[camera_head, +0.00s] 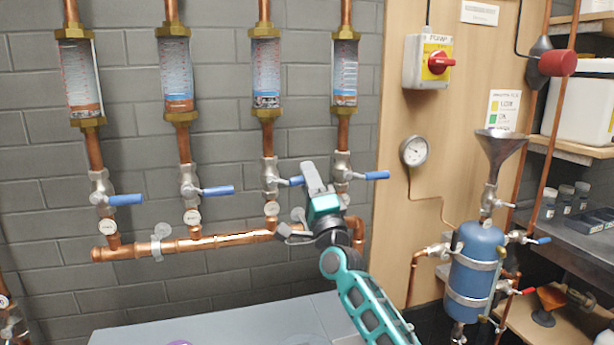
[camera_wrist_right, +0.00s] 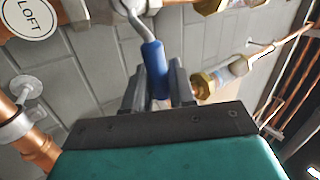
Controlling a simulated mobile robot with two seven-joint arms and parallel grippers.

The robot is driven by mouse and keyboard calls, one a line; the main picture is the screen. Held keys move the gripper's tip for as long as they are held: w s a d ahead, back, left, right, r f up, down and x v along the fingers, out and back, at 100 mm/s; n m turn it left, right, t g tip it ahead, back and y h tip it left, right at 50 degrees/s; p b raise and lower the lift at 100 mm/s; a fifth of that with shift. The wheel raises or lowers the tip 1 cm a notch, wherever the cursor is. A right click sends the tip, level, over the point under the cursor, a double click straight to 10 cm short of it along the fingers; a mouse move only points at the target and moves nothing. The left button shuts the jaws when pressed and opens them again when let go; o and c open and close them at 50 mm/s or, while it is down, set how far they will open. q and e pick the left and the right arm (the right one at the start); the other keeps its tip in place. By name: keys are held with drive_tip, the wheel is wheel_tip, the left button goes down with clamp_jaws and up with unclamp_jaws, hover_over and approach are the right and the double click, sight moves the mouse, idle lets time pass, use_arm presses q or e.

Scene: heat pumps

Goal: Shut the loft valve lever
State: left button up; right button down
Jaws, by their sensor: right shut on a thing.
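The loft valve (camera_head: 268,172) is on the third pipe from the left, on the grey block wall. Its round LOFT tag (camera_wrist_right: 28,14) shows in the right wrist view. Its blue-handled lever (camera_head: 291,181) points right, across the vertical pipe, with its end hidden behind my gripper. My right gripper (camera_head: 312,178) is at that handle. In the right wrist view, its fingers (camera_wrist_right: 157,88) lie on both sides of the blue lever handle (camera_wrist_right: 153,62) and are shut on it. My left gripper is out of view.
Similar blue levers are on the first pipe (camera_head: 125,200), second pipe (camera_head: 217,190) and fourth pipe (camera_head: 376,175); the fourth is close right of my gripper. A copper manifold (camera_head: 210,241) runs below. A gauge (camera_head: 414,150) and blue tank (camera_head: 474,262) stand right.

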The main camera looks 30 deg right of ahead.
drive_tip(key=shift+f+m+h, duration=0.5)
drive_tip(key=shift+m+h, duration=0.5)
drive_tip(key=shift+m, duration=0.2)
drive_tip(key=c, duration=1.1)
unclamp_jaws()
drive_tip(key=v, duration=0.7)
drive_tip(key=shift+s+b, duration=0.3)
drive_tip(key=shift+b, duration=0.1)
drive_tip(key=shift+a+f, duration=0.1)
drive_tip(key=shift+a, duration=0.05)
